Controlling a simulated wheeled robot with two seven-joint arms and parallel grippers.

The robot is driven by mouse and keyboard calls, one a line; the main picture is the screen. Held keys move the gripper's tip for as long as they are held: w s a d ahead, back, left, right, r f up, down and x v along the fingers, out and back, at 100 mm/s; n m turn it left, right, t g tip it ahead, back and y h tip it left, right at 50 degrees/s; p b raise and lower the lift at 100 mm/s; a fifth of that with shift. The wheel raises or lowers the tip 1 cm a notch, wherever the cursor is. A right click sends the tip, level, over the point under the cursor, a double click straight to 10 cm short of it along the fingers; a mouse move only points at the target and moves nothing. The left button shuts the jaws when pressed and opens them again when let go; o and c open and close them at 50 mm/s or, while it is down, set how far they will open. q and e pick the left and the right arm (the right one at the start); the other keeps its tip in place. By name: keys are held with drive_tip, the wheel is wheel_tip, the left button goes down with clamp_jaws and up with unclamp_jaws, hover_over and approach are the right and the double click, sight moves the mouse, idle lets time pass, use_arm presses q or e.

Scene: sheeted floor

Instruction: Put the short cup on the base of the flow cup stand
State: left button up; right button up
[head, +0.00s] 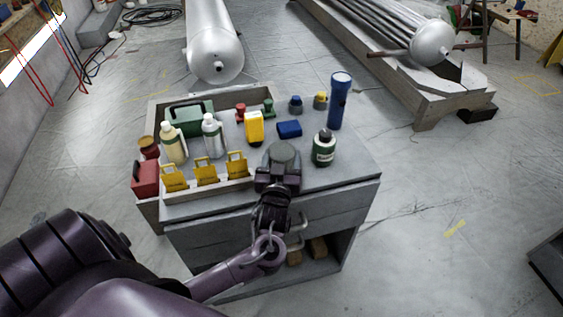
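My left gripper (278,178) reaches over the front edge of the grey cabinet top (335,172). A grey, round-topped object (284,151) shows right at its front end. I cannot tell whether the fingers are closed on it, because the gripper's dark body hides them. No thing is clearly a short cup or a flow cup stand. My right gripper is not in view.
A low-walled tray (240,184) at left holds bottles and yellow holders. The cabinet's right front corner is bare.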

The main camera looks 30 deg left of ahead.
use_arm(q)
drive_tip(key=c, duration=0.5)
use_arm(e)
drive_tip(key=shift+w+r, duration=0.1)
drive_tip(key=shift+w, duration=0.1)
